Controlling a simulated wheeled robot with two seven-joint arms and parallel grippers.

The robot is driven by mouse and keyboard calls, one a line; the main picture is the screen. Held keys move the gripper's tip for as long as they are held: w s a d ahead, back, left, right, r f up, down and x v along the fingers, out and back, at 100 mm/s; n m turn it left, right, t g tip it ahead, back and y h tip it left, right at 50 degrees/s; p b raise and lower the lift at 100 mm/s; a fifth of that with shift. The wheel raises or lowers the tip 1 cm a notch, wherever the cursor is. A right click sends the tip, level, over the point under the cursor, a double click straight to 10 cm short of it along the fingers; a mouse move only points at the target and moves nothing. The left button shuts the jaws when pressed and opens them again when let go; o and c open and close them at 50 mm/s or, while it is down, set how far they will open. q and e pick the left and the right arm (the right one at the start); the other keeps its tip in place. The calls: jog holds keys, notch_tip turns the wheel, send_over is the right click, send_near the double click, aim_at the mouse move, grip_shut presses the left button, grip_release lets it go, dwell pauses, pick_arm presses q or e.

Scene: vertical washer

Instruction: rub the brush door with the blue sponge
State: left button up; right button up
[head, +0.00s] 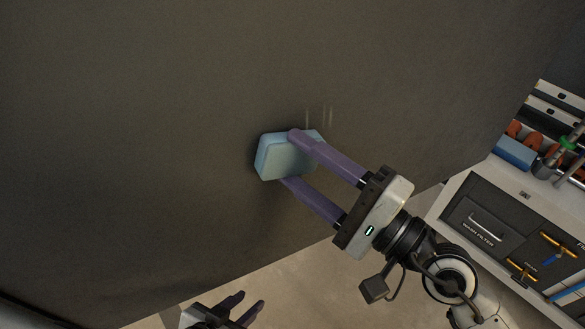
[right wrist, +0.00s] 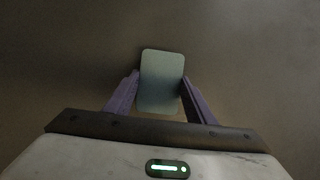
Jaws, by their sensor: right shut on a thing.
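The brush door (head: 140,130) is a large dark grey-brown panel that fills most of the head view and the right wrist view (right wrist: 60,60). The light blue sponge (head: 283,161) is against or very close to its surface; exact contact is hard to tell. My right gripper (head: 292,158) is shut on the sponge with its purple fingers on two sides of it. In the right wrist view the sponge (right wrist: 162,80) sits between the fingertips. Faint pale streaks (head: 320,117) show on the door just above the sponge. My left gripper (head: 243,308) is low in the head view, empty, with its fingers apart.
At the right stands a pale cabinet (head: 454,194) with a dark panel labelled "WASH FILTER" (head: 477,226). A blue block (head: 515,152) and several orange items lie on its top. Bare floor (head: 290,295) shows below the door's lower edge.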

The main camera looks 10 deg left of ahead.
aim_at(268, 180)
jog(key=shift+w+d+f+b, duration=0.25)
jog(key=shift+w+d+b, duration=0.5)
jog(key=shift+d+b, duration=0.15)
jog(key=w+d+b, duration=0.1)
jog(key=d+b, duration=0.1)
jog(key=w+d+b, duration=0.2)
jog(key=b, duration=0.1)
jog(key=shift+w+d+r, duration=0.1)
jog(key=shift+w+r, duration=0.05)
jog(key=shift+w, duration=0.05)
jog(key=s+a+p, duration=0.1)
jog(key=s+a, duration=0.1)
jog(key=s+a+f+p, duration=0.1)
jog(key=a+p, duration=0.1)
jog(key=shift+s+a+f, duration=0.1)
jog(key=shift+s+a, duration=0.3)
jog(key=shift+s+a+f+p, duration=0.15)
jog(key=shift+s+a+p, duration=0.5)
jog(key=shift+a+p, duration=0.15)
jog(key=shift+s+a+p, duration=0.8)
jog(key=shift+a+p, duration=0.05)
jog(key=shift+a, duration=0.1)
jog(key=shift+s+a+p, duration=0.35)
jog(key=shift+s+a, duration=0.15)
jog(key=shift+a, duration=0.15)
